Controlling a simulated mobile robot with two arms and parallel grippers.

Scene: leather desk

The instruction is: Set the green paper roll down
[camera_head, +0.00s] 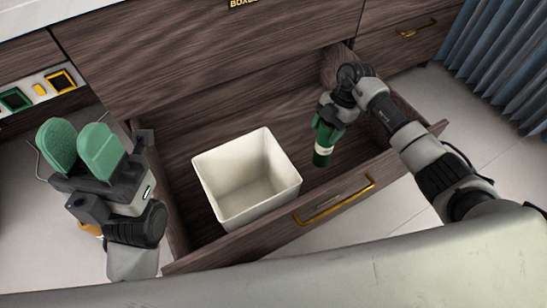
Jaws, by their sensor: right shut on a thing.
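The green paper roll (322,157) is a dark green cylinder with a pale band, hanging below my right gripper (327,122). My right gripper is shut on its upper part, which the fingers partly hide. The roll is nearly upright, in front of the open drawer's interior and to the right of the white bin. I cannot tell whether its lower end touches the drawer floor. My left gripper (79,143) is at the left, outside the drawer, with its two green finger pads apart and nothing between them.
The open wooden drawer (240,250) has a gold handle (334,200) on its front. An empty white square bin (213,172) stands inside it. Bare drawer floor shows around the bin. A blue curtain (500,60) hangs at the right.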

